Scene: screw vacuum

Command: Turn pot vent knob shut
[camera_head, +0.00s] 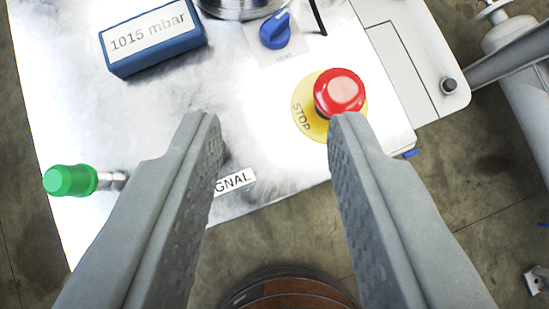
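The blue vent knob (275,30) sits on a pale label plate at the top of the view, beside a round metal pot (240,6) that is cut off by the top edge. The knob has a white pointer mark aimed up and right. The small lettering below it is hard to read. My gripper (270,125) is open, its two grey fingers spread wide with nothing between them. The fingertips are below the knob in the picture and apart from it.
A red STOP button (339,92) on a yellow disc lies close to the right fingertip. A blue display (153,38) reads 1015 mbar. A green-capped lever (71,180) stands at the left. The white table (60,110) ends below; a brown round object (290,293) is beneath.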

